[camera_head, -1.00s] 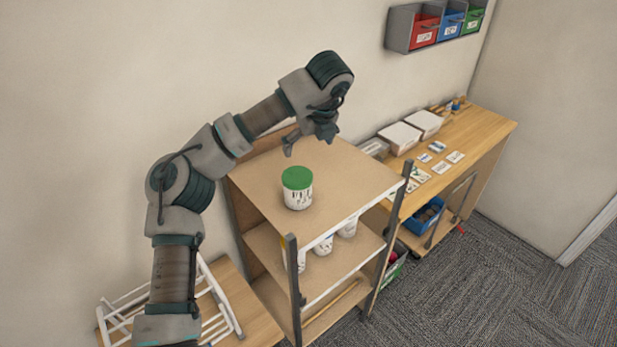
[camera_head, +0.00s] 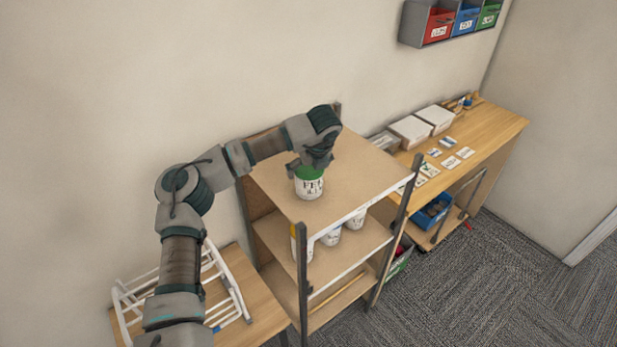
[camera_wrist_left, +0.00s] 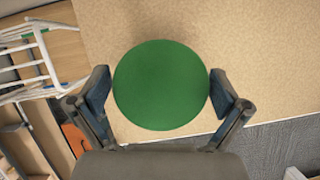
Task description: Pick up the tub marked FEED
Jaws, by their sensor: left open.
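The tub marked FEED (camera_head: 309,186) is white with dark lettering and a green lid, and stands upright on the top shelf of the wooden rack (camera_head: 368,178). My left gripper (camera_head: 310,166) is over the tub from above and hides part of the lid. In the left wrist view the round green lid (camera_wrist_left: 161,85) lies between the two fingers of my left gripper (camera_wrist_left: 161,92), one on each side. The fingers are open; whether they touch the tub is hard to tell. My right gripper is not in view.
White tubs (camera_head: 330,236) stand on the shelf below. A white wire rack (camera_head: 225,285) is on a low wooden table at left. A workbench (camera_head: 488,128) with white boxes (camera_head: 411,131) and cards stands at right. The top shelf around the tub is clear.

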